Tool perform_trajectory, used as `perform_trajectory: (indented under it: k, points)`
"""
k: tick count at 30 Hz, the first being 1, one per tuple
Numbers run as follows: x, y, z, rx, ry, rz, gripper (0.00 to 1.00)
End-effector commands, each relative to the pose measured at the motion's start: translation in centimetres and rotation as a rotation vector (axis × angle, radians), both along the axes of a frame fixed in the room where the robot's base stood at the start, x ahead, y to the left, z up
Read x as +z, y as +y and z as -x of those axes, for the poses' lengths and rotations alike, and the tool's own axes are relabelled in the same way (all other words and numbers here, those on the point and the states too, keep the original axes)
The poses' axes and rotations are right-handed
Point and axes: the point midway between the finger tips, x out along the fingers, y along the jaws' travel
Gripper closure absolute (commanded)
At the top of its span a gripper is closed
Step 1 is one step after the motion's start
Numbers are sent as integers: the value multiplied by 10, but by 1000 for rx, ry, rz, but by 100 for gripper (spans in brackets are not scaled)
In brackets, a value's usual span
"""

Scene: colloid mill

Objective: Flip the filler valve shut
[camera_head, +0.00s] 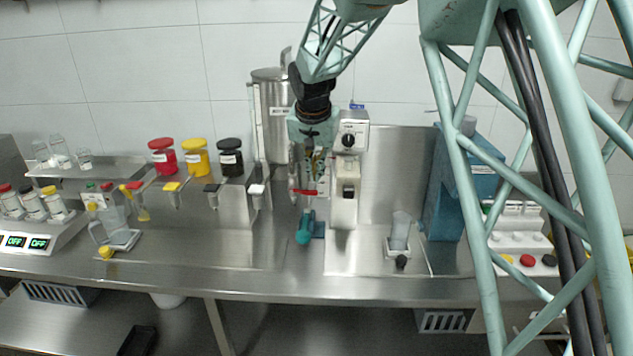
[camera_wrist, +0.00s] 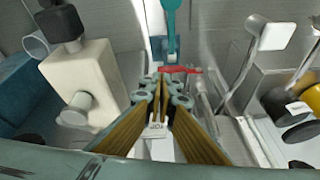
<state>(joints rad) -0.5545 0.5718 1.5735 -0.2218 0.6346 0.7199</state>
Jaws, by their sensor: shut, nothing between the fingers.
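A red lever (camera_head: 306,192), which looks like the filler valve handle, lies roughly crosswise under my wrist in the head view. It also shows in the wrist view (camera_wrist: 182,70), just past my fingertips. My gripper (camera_head: 309,180) points down in front of the steel tank (camera_head: 273,125), with its fingers shut and empty. In the wrist view, the gripper (camera_wrist: 163,88) has its fingertips close to the red lever; I cannot tell whether they touch. The valve body is mostly hidden behind my fingers.
A white machine with a dial (camera_head: 349,141) stands close to the right of my gripper. A teal-handled object (camera_head: 304,233) lies just below it. A steel rack with red, yellow and black jars (camera_head: 196,160) is on the left. A clear beaker (camera_head: 400,231) stands to the right.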

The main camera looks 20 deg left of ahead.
Motion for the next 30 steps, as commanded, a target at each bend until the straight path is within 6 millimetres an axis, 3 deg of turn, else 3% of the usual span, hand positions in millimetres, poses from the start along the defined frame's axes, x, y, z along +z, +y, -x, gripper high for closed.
perform_trajectory:
  k: [12,30]
  points:
    - [45,-3,18,1,-3,-2,100]
    - [54,-4,22,0,-1,-2,100]
